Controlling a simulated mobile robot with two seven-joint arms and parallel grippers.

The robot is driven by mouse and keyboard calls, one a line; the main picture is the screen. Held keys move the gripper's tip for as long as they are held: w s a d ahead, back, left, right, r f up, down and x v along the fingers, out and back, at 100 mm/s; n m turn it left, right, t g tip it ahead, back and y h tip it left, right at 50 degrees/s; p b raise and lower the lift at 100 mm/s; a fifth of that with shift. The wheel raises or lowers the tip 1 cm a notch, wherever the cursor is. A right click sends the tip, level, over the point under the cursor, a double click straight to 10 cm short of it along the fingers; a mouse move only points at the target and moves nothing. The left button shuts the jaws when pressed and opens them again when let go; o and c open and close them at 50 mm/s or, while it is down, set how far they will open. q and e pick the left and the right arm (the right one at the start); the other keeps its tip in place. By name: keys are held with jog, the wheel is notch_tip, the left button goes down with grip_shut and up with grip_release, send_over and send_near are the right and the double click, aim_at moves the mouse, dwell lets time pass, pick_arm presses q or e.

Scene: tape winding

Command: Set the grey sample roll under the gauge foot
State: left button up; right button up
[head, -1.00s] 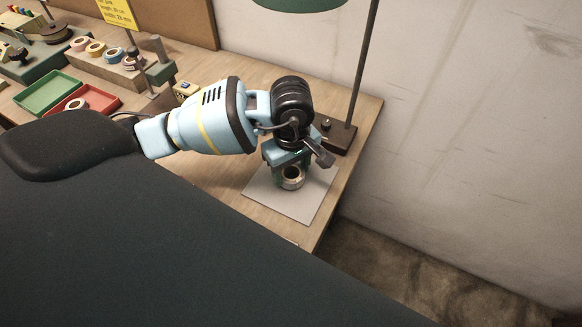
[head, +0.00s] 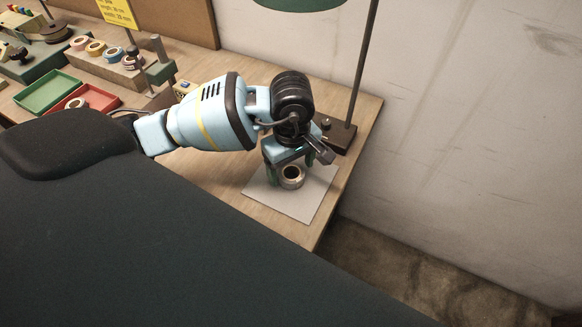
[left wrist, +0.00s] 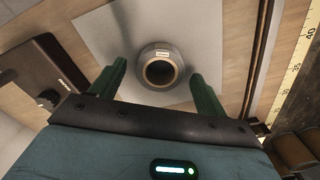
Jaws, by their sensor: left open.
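The grey sample roll (head: 292,178) lies flat, hole up, on a pale grey sheet (head: 297,208) near the table's right corner. My left gripper (head: 297,167) is open just above and behind it. In the left wrist view, the roll (left wrist: 160,50) shows a small white label and a dark core, between and slightly beyond the two green fingers, with gaps on both sides. No gauge foot can be made out for certain; a grey post (head: 160,68) with a block stands beside the tape rack. My right gripper is out of view.
A lamp base (head: 336,138) and its pole stand just behind the sheet. Green (head: 48,92) and red (head: 90,101) trays and a wooden rack (head: 105,70) of tape rolls are at left. A ruler edge (left wrist: 295,70) shows in the left wrist view.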

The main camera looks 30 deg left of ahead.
pick_arm(q)
notch_tip(320, 180, up, 11)
dwell(0.4)
